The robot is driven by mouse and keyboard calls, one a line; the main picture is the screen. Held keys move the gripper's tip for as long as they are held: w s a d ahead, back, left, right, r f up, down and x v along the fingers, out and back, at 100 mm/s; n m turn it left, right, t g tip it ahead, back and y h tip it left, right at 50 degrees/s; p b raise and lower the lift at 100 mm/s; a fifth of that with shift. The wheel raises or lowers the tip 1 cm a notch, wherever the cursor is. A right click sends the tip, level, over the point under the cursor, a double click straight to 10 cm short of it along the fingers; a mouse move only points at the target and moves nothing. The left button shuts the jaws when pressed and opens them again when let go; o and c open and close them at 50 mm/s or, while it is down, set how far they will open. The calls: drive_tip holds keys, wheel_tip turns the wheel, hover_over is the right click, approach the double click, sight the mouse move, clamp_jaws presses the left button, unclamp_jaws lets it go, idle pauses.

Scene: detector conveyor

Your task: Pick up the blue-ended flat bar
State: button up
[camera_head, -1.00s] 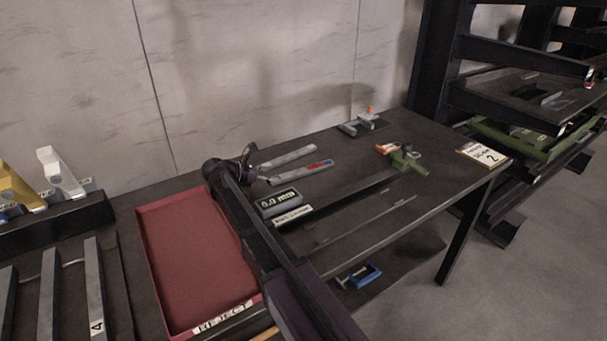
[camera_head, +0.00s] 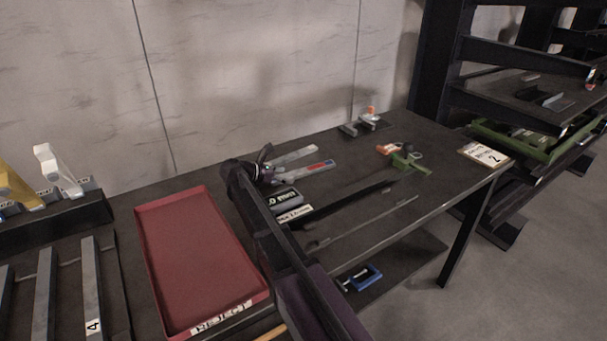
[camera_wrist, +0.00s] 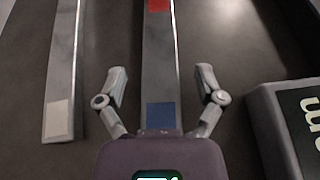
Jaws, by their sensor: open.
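The blue-ended flat bar (camera_wrist: 159,70) is a grey metal bar lying on the dark table. In the wrist view its blue end (camera_wrist: 161,116) is near my gripper and a red patch (camera_wrist: 159,4) shows farther along. My gripper (camera_wrist: 161,82) is open, with one finger on each side of the bar's near part and a gap on both sides.
A second grey bar (camera_wrist: 63,70) with a pale end lies parallel on the left. A display block (camera_wrist: 285,125) stands close on the right. The red reject tray (camera_head: 198,260) is left of my arm. Green and orange clamps (camera_head: 405,158) lie farther right.

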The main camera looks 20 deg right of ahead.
idle(0.3)
clamp_jaws()
drive_tip(key=shift+r, duration=0.2)
drive_tip(key=shift+r+p, duration=1.8)
drive_tip(key=shift+p, duration=0.15)
drive_tip(key=s+a, duration=0.3)
drive_tip(key=s, duration=0.1)
drive_tip(key=s+a, duration=0.4)
drive_tip(key=s+a+r+p, duration=0.1)
drive_tip(key=s+a, duration=0.2)
drive_tip(key=s, duration=0.1)
drive_tip(key=shift+s+a, duration=0.1)
drive_tip(key=shift+a, duration=0.1)
